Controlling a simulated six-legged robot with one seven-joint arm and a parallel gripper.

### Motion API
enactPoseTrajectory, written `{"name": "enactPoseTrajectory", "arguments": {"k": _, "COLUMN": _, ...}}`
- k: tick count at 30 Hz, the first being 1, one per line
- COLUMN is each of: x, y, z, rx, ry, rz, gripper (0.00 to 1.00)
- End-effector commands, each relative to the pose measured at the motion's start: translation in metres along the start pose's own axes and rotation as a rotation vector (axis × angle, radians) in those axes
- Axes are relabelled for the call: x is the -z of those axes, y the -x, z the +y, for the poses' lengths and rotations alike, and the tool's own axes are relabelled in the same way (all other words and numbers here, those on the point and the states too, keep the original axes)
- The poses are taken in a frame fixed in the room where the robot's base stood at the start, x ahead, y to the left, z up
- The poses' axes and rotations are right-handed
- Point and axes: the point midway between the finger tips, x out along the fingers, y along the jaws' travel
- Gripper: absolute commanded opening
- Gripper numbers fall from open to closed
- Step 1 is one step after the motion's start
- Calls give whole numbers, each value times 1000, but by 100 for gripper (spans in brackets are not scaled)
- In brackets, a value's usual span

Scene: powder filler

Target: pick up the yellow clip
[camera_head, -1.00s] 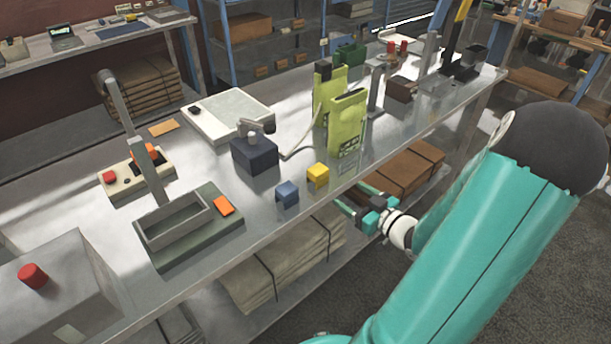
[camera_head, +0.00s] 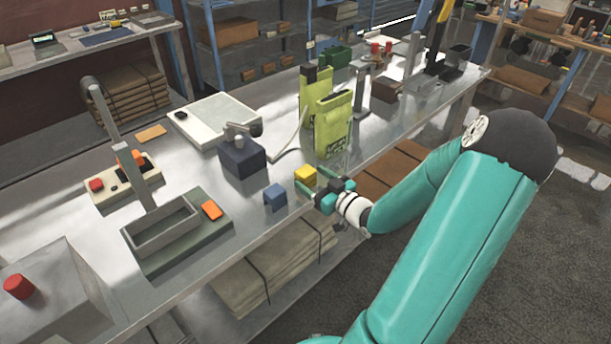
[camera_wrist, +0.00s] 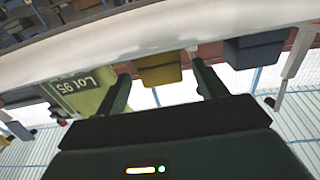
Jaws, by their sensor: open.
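The yellow clip (camera_head: 306,175) sits near the front edge of the metal table in the head view. My gripper (camera_head: 310,183) is open at the table's edge, with its fingers reaching to either side of the clip. In the wrist view the yellow clip (camera_wrist: 158,69) appears between my two fingers (camera_wrist: 160,90), a little beyond their tips. I cannot tell whether either finger touches it. Nothing is held.
A blue clip (camera_head: 275,197) lies just left of the yellow one. Green pouches (camera_head: 333,125) stand behind it, and a dark blue block (camera_head: 241,158) is back left. A grey tray (camera_head: 163,236) is farther left on the metal table (camera_head: 258,220).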

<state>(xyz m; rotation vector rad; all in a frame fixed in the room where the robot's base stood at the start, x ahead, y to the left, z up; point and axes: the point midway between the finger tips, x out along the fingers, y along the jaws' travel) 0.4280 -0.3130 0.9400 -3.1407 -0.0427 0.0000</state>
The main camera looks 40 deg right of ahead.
Motion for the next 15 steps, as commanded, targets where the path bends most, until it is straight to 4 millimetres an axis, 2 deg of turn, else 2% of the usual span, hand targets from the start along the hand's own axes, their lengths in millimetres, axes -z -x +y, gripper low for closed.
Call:
{"name": "enactPoseTrajectory", "arguments": {"k": 3, "x": 0, "y": -20, "z": -2, "rx": 3, "ry": 0, "rz": 2, "gripper": 71}}
{"name": "enactPoseTrajectory", "arguments": {"k": 6, "x": 1, "y": -31, "z": -2, "rx": 2, "ry": 1, "rz": 0, "gripper": 71}}
{"name": "enactPoseTrajectory", "arguments": {"k": 14, "x": 1, "y": -34, "z": -1, "rx": 1, "ry": 2, "rz": 0, "gripper": 71}}
{"name": "enactPoseTrajectory", "arguments": {"k": 15, "x": 1, "y": -34, "z": -1, "rx": 1, "ry": 2, "rz": 0, "gripper": 65}}
